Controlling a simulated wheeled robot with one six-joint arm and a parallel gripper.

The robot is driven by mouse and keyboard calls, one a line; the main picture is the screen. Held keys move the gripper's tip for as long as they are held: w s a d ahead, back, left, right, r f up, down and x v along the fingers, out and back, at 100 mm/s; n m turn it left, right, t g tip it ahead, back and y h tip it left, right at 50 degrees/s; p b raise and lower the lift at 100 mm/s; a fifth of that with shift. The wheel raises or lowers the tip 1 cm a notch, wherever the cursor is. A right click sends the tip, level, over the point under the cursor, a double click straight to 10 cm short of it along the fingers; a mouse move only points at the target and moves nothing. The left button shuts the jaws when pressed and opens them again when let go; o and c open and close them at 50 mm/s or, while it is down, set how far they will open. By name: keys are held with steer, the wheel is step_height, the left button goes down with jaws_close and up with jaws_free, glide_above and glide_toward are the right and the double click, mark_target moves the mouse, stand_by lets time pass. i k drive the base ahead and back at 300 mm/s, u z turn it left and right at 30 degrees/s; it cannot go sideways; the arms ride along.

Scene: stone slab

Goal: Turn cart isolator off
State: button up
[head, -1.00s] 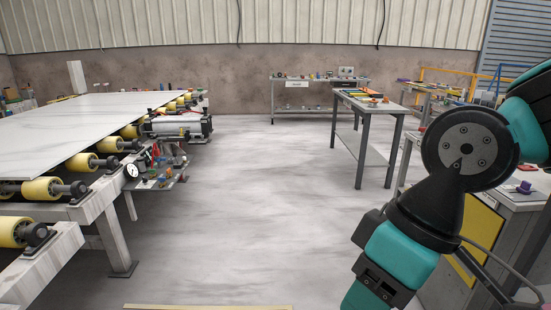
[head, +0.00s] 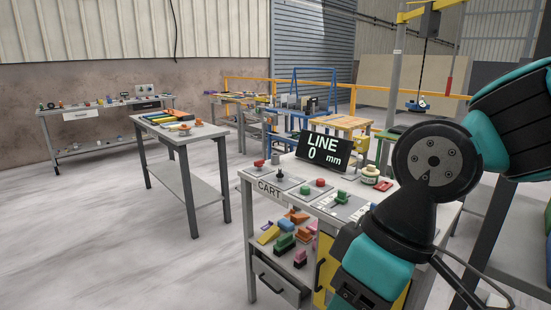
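A control bench (head: 244,195) with a "CART" label (head: 269,188) on its front edge stands right of centre in the head view. Just above the label is a plate with a small dark knob (head: 280,175). I cannot tell if this is the cart isolator or how it is set. Beside it on the top are a red knob (head: 259,163), a green button (head: 305,189), a red button (head: 320,182) and a green knob (head: 340,196). My arm covers the bench's right part. My gripper is out of view.
The floor (head: 110,240) at the left front is clear.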

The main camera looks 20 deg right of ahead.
mark_target(259, 163)
steer(key=u, duration=0.4)
steer(key=i, duration=1.1)
steer(key=u, duration=0.4)
steer(key=i, duration=1.5)
steer(key=z, duration=0.6)
